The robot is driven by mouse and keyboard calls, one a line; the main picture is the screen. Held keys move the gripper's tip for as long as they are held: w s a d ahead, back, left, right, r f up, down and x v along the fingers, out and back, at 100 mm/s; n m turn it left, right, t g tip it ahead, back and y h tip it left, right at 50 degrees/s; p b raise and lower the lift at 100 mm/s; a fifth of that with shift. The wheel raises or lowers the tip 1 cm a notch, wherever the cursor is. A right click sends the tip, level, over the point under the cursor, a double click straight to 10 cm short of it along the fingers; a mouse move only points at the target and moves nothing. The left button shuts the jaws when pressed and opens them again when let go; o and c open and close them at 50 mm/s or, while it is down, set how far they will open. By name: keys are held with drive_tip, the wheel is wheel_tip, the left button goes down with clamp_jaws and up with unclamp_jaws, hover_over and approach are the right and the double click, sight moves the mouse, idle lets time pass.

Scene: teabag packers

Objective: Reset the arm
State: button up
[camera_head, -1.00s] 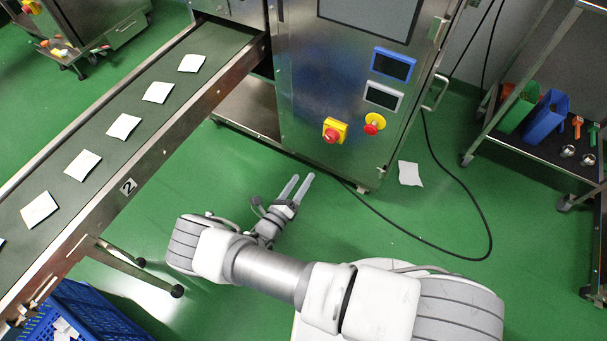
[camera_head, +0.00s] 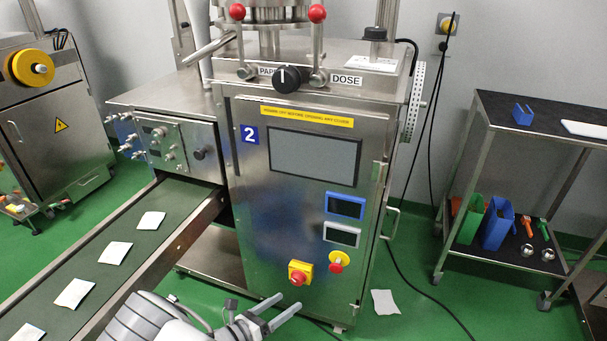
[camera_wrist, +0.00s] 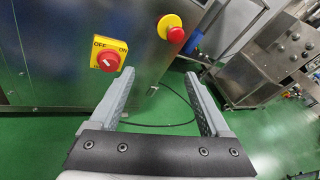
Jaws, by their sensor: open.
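My gripper (camera_head: 281,313) shows at the bottom of the head view, in front of the lower part of the packing machine. In the wrist view my gripper (camera_wrist: 163,98) has its two fingers spread wide apart with nothing between them. The steel packing machine (camera_head: 300,210), marked 2, fills the middle of the head view. Its yellow switch with a red knob (camera_wrist: 107,57), labelled OFF and ON, and its red stop button on a yellow base (camera_wrist: 174,30) show ahead of the fingers. Most of my arm is out of the head view.
A conveyor (camera_head: 185,200) with several white teabags runs down to the left. A white sheet (camera_head: 385,302) lies on the green floor to the machine's right, near a black cable (camera_head: 428,300). A shelved cart (camera_head: 520,110) stands at the right.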

drive_tip(key=s+d+r+m+g+y, duration=0.2)
drive_tip(key=d+r+m+g, duration=0.35)
drive_tip(key=r+m, duration=0.5)
drive_tip(key=s+d+r+m+g+y, duration=0.15)
drive_tip(key=d+r+m+g, duration=0.45)
drive_tip(key=r, duration=0.7)
drive_tip(key=s+d+r+m+t+y, duration=0.3)
drive_tip(key=s+d+r+m+y, duration=0.1)
drive_tip(key=s+r+m, duration=0.4)
drive_tip(key=s+d+r+m+t+y, duration=0.3)
drive_tip(key=s+d+r+m+y, duration=0.1)
drive_tip(key=s+r+m, duration=0.35)
wheel_tip(320, 180, up, 24)
drive_tip(key=p, duration=2.4)
drive_tip(key=shift+s+r, duration=0.15)
drive_tip(key=shift+r, duration=0.05)
